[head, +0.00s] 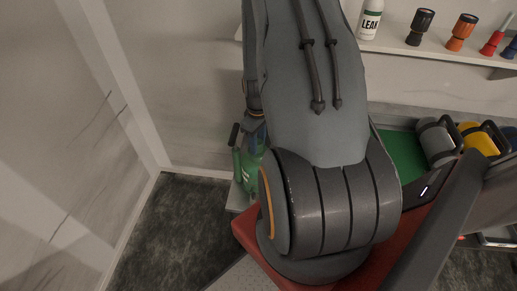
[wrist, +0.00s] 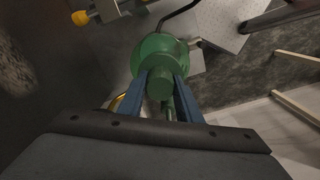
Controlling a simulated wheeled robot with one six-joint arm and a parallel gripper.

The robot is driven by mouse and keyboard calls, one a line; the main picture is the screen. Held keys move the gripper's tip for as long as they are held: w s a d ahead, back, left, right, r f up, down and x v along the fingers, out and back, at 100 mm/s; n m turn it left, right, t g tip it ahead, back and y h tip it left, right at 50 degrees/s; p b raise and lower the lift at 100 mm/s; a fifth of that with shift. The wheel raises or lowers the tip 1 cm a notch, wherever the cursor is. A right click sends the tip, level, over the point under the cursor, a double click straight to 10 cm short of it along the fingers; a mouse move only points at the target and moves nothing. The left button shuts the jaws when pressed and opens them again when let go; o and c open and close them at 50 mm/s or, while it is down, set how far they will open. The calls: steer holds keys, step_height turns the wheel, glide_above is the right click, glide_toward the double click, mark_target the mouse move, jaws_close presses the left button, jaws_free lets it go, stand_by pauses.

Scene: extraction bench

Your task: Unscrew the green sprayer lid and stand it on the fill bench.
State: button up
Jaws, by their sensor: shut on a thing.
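The green sprayer (head: 246,172) stands low at the left of my arm in the head view, partly hidden by it. In the wrist view its round green body (wrist: 150,44) lies beyond the fingers. The green lid (wrist: 160,84) is between the two blue fingers of my gripper (wrist: 163,78), which is shut on it. The lid appears in line with the body; I cannot tell whether it is still threaded on. In the head view my gripper (head: 255,130) is mostly hidden. I cannot tell which surface is the fill bench.
A green surface (head: 406,156) at right bears grey (head: 436,142), yellow (head: 478,138) and blue-dark canisters. A wall shelf (head: 400,44) above holds a white LEAK bottle (head: 370,20) and several torches. A white wall stands at left, with dark floor (head: 180,235) before it.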

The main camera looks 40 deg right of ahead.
steer(key=o, duration=1.2)
steer(key=shift+w, duration=0.1)
steer(key=shift+o, duration=0.2)
